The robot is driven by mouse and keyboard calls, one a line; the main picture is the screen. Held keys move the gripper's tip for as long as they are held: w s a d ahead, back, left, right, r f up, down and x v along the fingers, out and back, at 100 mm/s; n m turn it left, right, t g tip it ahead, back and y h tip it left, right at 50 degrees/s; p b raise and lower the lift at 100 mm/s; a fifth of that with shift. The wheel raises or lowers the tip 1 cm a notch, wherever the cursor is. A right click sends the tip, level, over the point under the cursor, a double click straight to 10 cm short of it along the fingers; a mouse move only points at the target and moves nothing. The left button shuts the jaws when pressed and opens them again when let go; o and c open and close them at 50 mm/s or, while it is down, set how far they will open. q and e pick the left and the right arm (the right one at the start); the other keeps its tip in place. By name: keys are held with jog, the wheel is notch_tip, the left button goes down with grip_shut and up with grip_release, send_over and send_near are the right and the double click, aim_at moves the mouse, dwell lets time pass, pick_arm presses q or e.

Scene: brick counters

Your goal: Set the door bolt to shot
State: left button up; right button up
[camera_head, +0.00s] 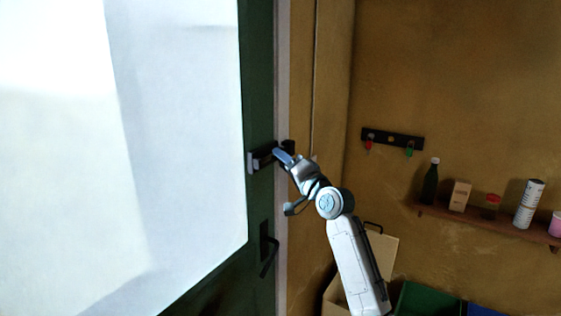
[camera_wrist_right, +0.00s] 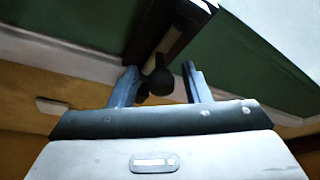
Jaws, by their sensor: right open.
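The dark door bolt (camera_head: 261,157) is mounted on the green door (camera_head: 259,80), near its edge beside the pale frame. My right gripper (camera_head: 283,156) is at the bolt and covers part of it in the head view. In the right wrist view, the bolt's body (camera_wrist_right: 172,32) runs above the gripper (camera_wrist_right: 162,78). Its round dark knob (camera_wrist_right: 161,80) shows between the two open fingers, with a gap to each. I cannot tell how far the bolt's bar extends toward the frame. My left gripper is not in view.
A dark door handle (camera_head: 267,250) is below the bolt. A wall rack (camera_head: 392,138) and a shelf (camera_head: 480,222) with a bottle, cartons and cans are to the right. An open box (camera_head: 383,250) and a green bin (camera_head: 428,300) stand low behind my right arm.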

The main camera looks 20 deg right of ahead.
jog(key=b+v, duration=0.2)
jog(key=v, duration=0.7)
jog(key=shift+b, duration=0.35)
jog(key=shift+w+d+f, duration=0.1)
